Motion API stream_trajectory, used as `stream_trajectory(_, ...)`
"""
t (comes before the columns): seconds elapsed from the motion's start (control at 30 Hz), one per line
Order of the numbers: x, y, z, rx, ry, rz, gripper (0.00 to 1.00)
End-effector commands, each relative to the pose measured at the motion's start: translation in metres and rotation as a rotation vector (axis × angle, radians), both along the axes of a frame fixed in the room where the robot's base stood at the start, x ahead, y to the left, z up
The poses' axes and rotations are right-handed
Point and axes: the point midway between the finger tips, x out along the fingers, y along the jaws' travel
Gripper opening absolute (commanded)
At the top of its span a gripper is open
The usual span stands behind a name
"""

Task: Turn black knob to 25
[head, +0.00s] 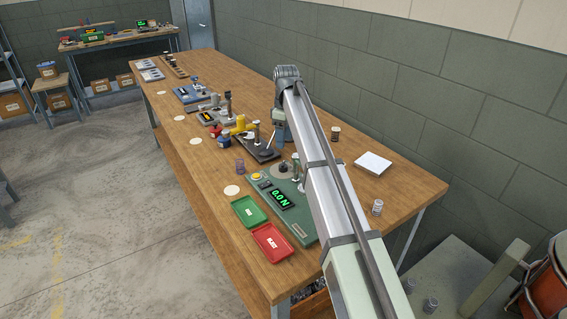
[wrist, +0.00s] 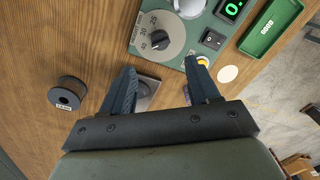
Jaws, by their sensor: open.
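The black knob (wrist: 160,38) sits on a green machine panel (wrist: 183,50) in the wrist view. Its printed scale shows 25 above and 40 at the lower left. A light pointer mark on the knob appears to lie towards the 40 side, but it is too small to read exactly. My gripper (wrist: 162,67) is open and empty, with its two blue-grey fingers spread on either side just short of the knob. They appear apart from it.
A black spool (wrist: 67,93) stands on the wood left of my fingers. A rocker switch (wrist: 213,40) and yellow button (wrist: 203,61) are right of the knob. A green tray (head: 249,211) and red tray (head: 271,242) lie beside the machine. Other fixtures stand further along the bench.

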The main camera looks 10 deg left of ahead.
Motion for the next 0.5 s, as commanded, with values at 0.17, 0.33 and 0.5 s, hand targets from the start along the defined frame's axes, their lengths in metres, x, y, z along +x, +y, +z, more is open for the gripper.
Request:
stream_trajectory(0.17, -0.003, 0.000, -0.034, -0.001, 0.001, 0.000, 0.60)
stream_trajectory(0.33, -0.005, 0.001, -0.063, -0.001, 0.001, 0.000, 0.60)
stream_trajectory(0.5, -0.006, 0.001, -0.085, -0.001, -0.001, 0.000, 0.60)
